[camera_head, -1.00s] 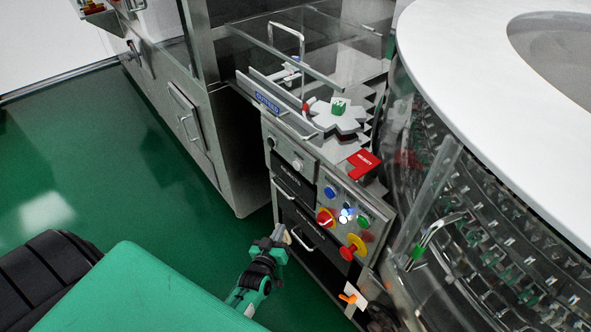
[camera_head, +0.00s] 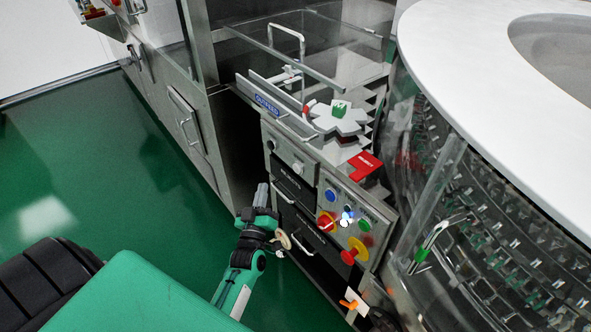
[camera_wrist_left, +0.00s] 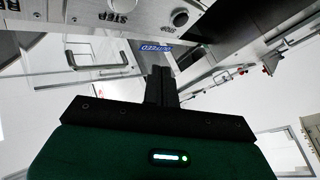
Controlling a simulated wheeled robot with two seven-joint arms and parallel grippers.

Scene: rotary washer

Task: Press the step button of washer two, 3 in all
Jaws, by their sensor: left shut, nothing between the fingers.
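The washer's front control panel (camera_head: 292,150) stands in the middle of the head view, with a dark knob and a pale round button (camera_head: 298,168) on its upper part. The wrist view shows a label reading STEP (camera_wrist_left: 119,18), upside down, at the top edge; the button beside it is cut off or unclear. My left gripper (camera_head: 262,190) is shut and empty, its fingers pointing up, just left of and below that panel. It appears apart from the panel. Its shut fingers (camera_wrist_left: 161,84) also show in the wrist view. My right gripper is not in view.
A lower right panel bears blue (camera_head: 330,195), white-lit, green and red-yellow (camera_head: 354,250) buttons. A drawer handle (camera_head: 303,243) sticks out near my left gripper. A large white-topped round machine (camera_head: 470,70) stands right. Green floor (camera_head: 130,180) at left is clear.

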